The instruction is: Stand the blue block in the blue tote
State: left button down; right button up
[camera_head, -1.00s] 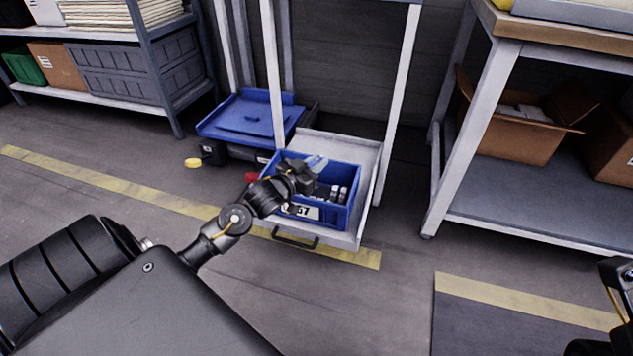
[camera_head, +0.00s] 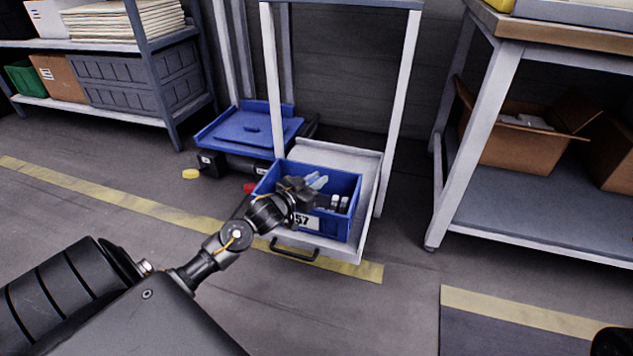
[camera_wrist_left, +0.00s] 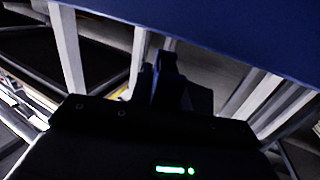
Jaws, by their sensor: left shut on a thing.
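The blue tote (camera_head: 349,225) sits on a grey pulled-out tray of a frame stand, with a white number label on its front. My left gripper (camera_head: 301,188) is over the tote's left part, shut on a light blue block (camera_head: 318,181). The block shows just past the fingers, tilted, at about the height of the tote's rim; its lower part is hidden. In the left wrist view, a dark finger (camera_wrist_left: 167,78) shows, but the block cannot be made out. My right gripper is not clearly in view.
Small bottles (camera_head: 339,204) stand in the tote's right part. The tray has a black handle (camera_head: 294,254) in front. A blue lid (camera_head: 248,130) lies on a dark case behind left. A workbench with a cardboard box (camera_head: 515,142) stands at right.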

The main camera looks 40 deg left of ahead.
pick_arm(q)
jog(key=shift+f, duration=0.55)
jog(key=c, duration=1.3)
grip_release()
jog(key=shift+r, duration=0.1)
